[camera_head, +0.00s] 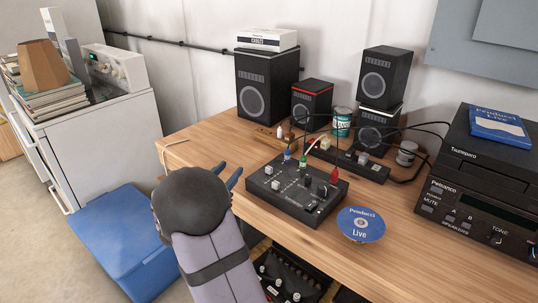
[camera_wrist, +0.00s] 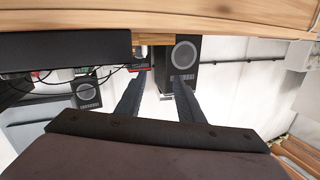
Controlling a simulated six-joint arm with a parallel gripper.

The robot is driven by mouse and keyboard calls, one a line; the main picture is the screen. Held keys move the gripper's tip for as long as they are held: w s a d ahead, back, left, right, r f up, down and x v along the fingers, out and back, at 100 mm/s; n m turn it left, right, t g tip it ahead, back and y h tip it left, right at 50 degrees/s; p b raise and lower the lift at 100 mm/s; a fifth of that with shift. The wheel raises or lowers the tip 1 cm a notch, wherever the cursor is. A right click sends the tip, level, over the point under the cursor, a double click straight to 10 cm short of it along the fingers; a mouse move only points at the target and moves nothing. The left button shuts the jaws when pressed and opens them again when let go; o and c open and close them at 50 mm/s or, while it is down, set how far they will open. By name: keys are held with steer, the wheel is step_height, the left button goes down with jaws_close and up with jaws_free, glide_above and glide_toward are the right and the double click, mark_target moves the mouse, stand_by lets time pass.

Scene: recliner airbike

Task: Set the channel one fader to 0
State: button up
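The black mixer (camera_head: 290,208) lies on the wooden desk, with small light and dark knobs and coloured plugs on top. I cannot tell which control is the channel one fader, nor its setting. My gripper (camera_head: 227,174) is left of the mixer, near the desk's front edge, and apart from it. In the wrist view my gripper (camera_wrist: 158,98) has its two dark fingers spread with nothing between them. That view looks upside down; a dark slab that may be the mixer (camera_wrist: 65,46) shows at its upper left.
Black speakers (camera_head: 266,88) stand at the back of the desk (camera_head: 400,262). A round blue "Live" disc (camera_head: 361,224) lies right of the mixer, and stacked audio units (camera_head: 480,205) stand farther right. Cables rise from the mixer. A blue bin (camera_head: 120,240) is on the floor at left.

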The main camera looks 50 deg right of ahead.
mark_target(267, 168)
steer(key=s+d+g, duration=0.1)
steer(key=s+g, duration=0.1)
steer(key=s+d+m+g+h, duration=0.1)
steer(key=s+g, duration=0.1)
steer(key=s+m+g, duration=0.1)
steer(key=s+g, duration=0.1)
steer(key=s, duration=0.1)
steer(key=shift+d+f+h, duration=0.3)
steer(key=shift+d+f, duration=0.05)
steer(key=shift+d, duration=0.05)
steer(key=shift+d+p, duration=0.7)
steer(key=shift+d, duration=2.95)
